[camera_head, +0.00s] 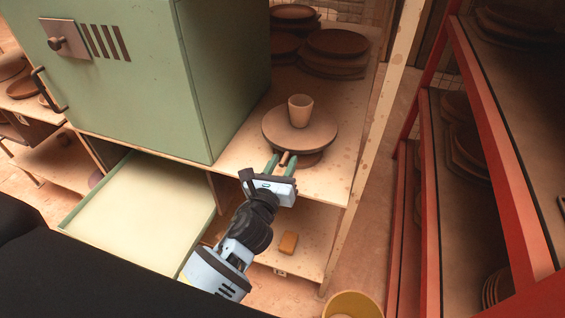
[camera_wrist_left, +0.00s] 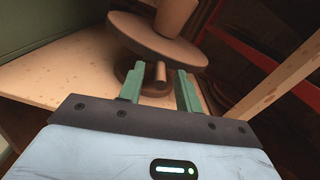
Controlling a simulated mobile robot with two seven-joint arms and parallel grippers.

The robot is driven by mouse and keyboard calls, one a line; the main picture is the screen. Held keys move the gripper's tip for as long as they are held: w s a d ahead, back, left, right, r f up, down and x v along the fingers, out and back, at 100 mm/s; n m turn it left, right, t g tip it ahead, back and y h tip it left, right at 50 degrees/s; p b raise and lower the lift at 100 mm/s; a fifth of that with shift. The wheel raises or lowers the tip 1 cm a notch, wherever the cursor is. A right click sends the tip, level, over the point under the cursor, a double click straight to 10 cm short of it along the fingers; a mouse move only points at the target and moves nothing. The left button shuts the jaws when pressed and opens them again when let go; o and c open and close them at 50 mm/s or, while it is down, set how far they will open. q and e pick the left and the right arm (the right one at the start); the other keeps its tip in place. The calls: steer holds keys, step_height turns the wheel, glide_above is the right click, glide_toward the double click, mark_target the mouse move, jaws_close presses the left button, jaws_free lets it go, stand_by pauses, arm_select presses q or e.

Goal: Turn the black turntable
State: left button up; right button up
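The turntable (camera_head: 312,132) looks brown rather than black in the head view. It is a round disc on a lower round base (camera_wrist_left: 128,70), standing on the wooden shelf. A short brown peg (camera_wrist_left: 161,87) sticks out from under the disc toward me. My left gripper (camera_head: 282,158) is open at the near edge of the turntable. In the left wrist view its green fingers (camera_wrist_left: 161,70) are apart, one on each side of the peg. I cannot tell whether they touch it. My right gripper is out of view.
A green kiln-like cabinet (camera_head: 225,80) stands left of the turntable. A pale open drawer (camera_head: 140,205) juts out below it. Stacked brown plates (camera_head: 335,55) lie behind. A wooden post (camera_head: 385,110) and red rack (camera_head: 430,150) are at right. A yellow bucket (camera_head: 352,304) stands in front.

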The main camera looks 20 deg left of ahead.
arm_select(q)
steer(key=shift+w, duration=0.25)
jaws_close()
stand_by(0.3)
